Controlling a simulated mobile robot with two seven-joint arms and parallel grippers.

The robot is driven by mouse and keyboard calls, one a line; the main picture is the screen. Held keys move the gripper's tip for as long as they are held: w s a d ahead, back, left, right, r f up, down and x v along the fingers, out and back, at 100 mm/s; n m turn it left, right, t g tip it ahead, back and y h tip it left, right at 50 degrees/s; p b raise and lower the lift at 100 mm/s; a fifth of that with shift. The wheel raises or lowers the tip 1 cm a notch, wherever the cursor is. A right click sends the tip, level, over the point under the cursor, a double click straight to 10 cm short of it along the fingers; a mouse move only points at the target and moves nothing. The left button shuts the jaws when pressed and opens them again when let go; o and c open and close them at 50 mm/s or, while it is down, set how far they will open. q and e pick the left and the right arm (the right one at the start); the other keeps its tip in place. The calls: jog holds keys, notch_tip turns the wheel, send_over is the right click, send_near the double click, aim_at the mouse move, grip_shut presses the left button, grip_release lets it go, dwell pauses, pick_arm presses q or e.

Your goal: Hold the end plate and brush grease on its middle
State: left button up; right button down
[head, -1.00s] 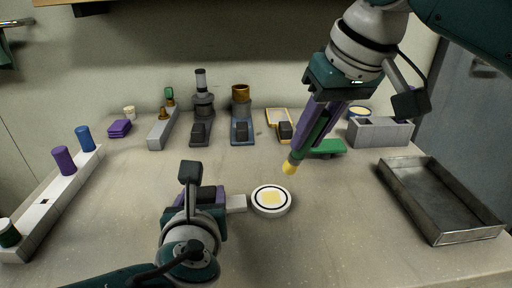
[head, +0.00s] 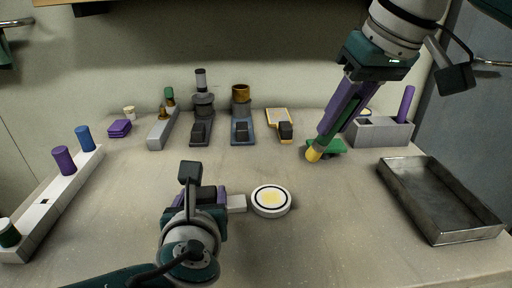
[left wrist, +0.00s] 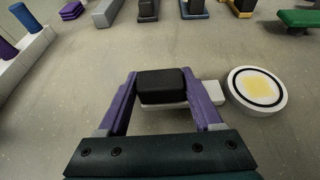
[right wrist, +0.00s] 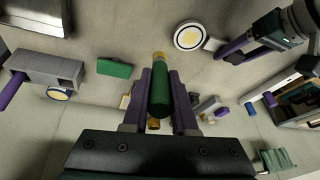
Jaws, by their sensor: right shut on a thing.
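The end plate (head: 271,200) is a white disc with a black ring and a pale yellow patch in its middle. It lies at the table's centre, with a grey tab and black grip block (left wrist: 162,86) to its left. My left gripper (head: 222,195) has its purple fingers closed on either side of that block. My right gripper (head: 328,128) is shut on the green-handled brush (right wrist: 160,95). The brush is tilted, its yellow tip (head: 313,155) pointing down, above and to the right of the plate and apart from it. The plate also shows in the right wrist view (right wrist: 190,37).
A green block (head: 334,147) lies behind the brush tip. A grey holder (head: 377,132) with a purple peg and a metal tray (head: 383,170) stand at the right. Several fittings line the back; a white rack (head: 48,205) stands at the left. The front table is clear.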

pick_arm(q)
jog(key=o, duration=0.4)
jog(key=shift+s, duration=0.1)
